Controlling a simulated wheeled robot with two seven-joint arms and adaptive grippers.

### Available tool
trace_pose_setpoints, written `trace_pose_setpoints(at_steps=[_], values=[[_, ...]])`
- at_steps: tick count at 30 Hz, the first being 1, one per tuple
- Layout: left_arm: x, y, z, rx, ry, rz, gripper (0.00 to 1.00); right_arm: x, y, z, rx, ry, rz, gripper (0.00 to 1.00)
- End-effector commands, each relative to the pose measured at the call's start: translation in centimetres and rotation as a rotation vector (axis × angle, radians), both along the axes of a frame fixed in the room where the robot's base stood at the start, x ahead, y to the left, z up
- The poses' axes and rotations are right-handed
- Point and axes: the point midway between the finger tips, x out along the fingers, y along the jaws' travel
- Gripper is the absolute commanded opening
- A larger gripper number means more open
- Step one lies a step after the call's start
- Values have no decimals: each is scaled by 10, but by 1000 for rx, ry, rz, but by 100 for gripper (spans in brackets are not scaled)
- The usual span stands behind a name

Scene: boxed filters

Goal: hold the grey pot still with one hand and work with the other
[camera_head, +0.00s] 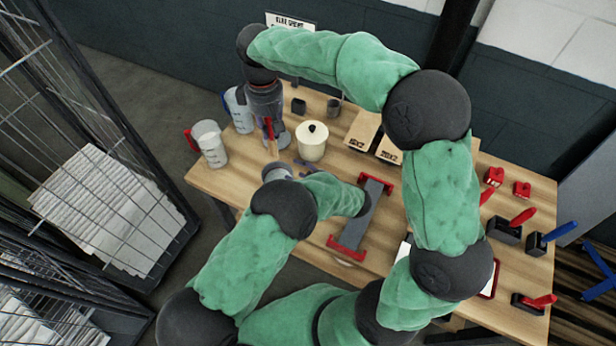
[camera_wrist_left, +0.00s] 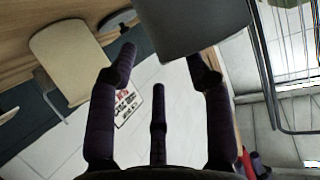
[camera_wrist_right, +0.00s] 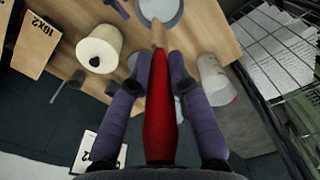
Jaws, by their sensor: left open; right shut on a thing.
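The grey pot (camera_head: 272,171) stands on the table's left part, partly hidden by my left arm; its rim and inside show in the right wrist view (camera_wrist_right: 163,9). In the left wrist view the grey wall (camera_wrist_left: 190,22) is close beyond the fingertips. My left gripper (camera_head: 304,164) is open beside the pot, with fingers spread; I cannot tell whether they touch it. My right gripper (camera_head: 268,126) is above the pot, pointing down, shut on a red-handled tool (camera_wrist_right: 160,110). The tool's wooden end points towards the pot; whether it touches is unclear.
A cream lidded jar (camera_head: 312,145) stands just behind the pot. Measuring jugs (camera_head: 210,146) stand at the left edge. Cardboard boxes (camera_head: 362,128) lie at the back. A grey block with red ends (camera_head: 362,214) lies right of my left arm. A wire cage (camera_head: 100,200) stands left.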

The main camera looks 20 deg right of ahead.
Motion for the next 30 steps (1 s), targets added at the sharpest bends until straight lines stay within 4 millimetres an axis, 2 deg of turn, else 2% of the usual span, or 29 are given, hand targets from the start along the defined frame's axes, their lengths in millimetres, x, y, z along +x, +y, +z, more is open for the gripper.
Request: trace_pose_setpoints(at_steps=[3,10,15,24,29,30], values=[[18,8,-9,1,1,3,50,0,0,0,0,0,0,0],[42,17,-19,0,1,2,50,0,0,0,0,0,0,0],[49,19,-22,1,0,1,50,0,0,0,0,0,0,0],[50,20,-22,1,0,0,50,0,0,0,0,0,0,0],[50,20,-22,1,0,0,5,0,0,0,0,0,0,0],[50,20,-22,1,0,0,0,0,0,0,0,0,0,0]])
